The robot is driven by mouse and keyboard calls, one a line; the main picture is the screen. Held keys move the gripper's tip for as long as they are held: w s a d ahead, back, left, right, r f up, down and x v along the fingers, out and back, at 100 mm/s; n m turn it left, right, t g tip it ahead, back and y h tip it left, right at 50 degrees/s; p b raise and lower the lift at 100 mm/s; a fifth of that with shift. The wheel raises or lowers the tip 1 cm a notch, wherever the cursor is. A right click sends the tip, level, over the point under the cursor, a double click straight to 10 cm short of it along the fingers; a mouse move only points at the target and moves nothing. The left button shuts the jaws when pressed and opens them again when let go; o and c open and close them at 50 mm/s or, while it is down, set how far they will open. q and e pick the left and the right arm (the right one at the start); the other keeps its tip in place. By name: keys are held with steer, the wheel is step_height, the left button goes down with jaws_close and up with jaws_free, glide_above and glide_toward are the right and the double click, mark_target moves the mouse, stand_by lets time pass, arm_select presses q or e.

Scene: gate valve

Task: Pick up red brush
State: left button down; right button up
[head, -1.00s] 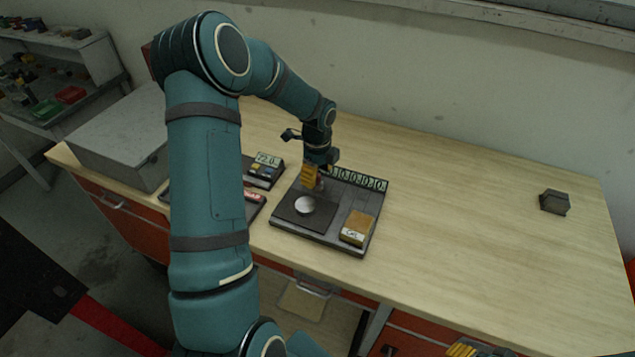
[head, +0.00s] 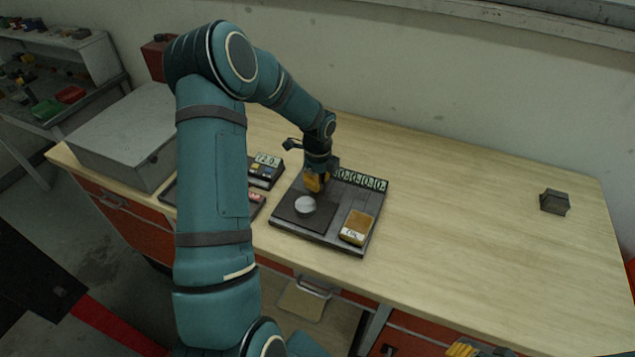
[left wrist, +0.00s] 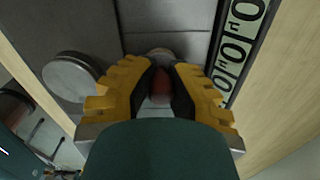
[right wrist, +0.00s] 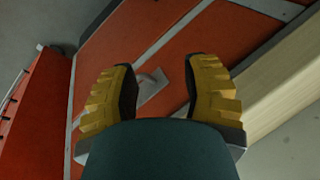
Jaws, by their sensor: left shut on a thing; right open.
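My left gripper (head: 316,186) is down over the back part of a dark tray (head: 327,238) on the wooden bench. In the left wrist view its yellow fingers (left wrist: 159,75) are closed around a reddish-brown thing (left wrist: 160,92) with a paler end, which appears to be the red brush. The fingers hide much of it, and I cannot tell it apart in the head view. My right gripper (right wrist: 160,82) is open and empty, facing the red drawer fronts; only a bit of it shows at the bottom of the head view (head: 478,350).
The tray carries a round silvery disc (head: 305,205), a yellow-brown block (head: 357,227) and a row of number tiles (head: 362,180). A small display box (head: 265,170) stands left of it. A grey case (head: 125,140) is farther left. A dark block (head: 554,202) lies right; bench between is clear.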

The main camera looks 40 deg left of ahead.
arm_select(q)
step_height(320, 180, up, 10)
steer(key=shift+r, duration=0.1)
arm_select(e)
steer(key=shift+r, duration=0.1)
stand_by(0.3)
stand_by(1.9)
